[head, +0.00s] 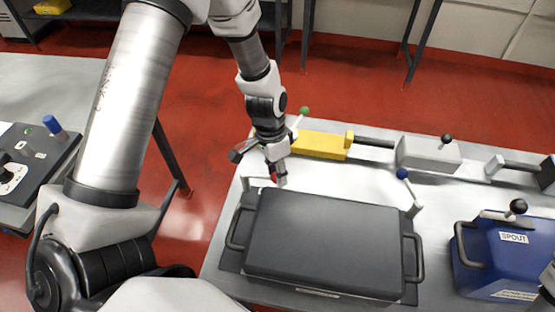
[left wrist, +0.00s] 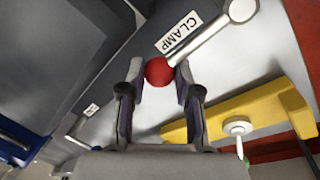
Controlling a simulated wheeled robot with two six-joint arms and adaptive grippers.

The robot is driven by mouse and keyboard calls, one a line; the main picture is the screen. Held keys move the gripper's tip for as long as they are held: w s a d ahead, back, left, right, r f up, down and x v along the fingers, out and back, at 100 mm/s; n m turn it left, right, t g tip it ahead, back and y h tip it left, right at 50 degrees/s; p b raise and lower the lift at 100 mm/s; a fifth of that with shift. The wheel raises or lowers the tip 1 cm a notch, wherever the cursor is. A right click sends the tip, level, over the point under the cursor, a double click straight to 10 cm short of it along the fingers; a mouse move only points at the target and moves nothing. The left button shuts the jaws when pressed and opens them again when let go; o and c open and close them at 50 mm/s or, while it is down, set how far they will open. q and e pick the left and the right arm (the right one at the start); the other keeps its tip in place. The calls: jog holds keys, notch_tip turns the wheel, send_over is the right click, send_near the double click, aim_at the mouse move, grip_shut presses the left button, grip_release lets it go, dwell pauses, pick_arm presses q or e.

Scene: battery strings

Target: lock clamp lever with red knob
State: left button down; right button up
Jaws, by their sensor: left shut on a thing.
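The red knob (left wrist: 159,71) sits between the two fingertips of my left gripper (left wrist: 158,82) in the left wrist view. The fingers are closed in on it from both sides. The light metal clamp lever (left wrist: 210,40) runs from the knob to a round pivot at the upper right, beside a CLAMP label (left wrist: 179,32). In the head view my left gripper (head: 277,178) points down at the back left corner of the dark grey case (head: 325,240). There the fingers largely hide the knob.
A yellow block (head: 320,145) lies just behind my left gripper, with a green-knobbed lever (head: 304,112) near it. A blue-knobbed lever (head: 408,190) stands at the case's back right. A blue SPOUT box (head: 505,260) is farther right. Pale bench top shows around the case.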

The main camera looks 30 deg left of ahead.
pick_arm(q)
jog(key=shift+s+d+f, duration=0.1)
jog(key=shift+s, duration=0.25)
jog(key=c, duration=0.8)
grip_release()
jog(key=shift+w, duration=0.1)
jog(key=shift+w+r, duration=0.1)
jog(key=shift+r, duration=0.2)
notch_tip(320, 180, up, 11)
jog(key=a, duration=0.2)
jog(key=shift+w+a, duration=0.15)
jog(key=shift+w, duration=0.3)
jog(key=shift+r, duration=0.1)
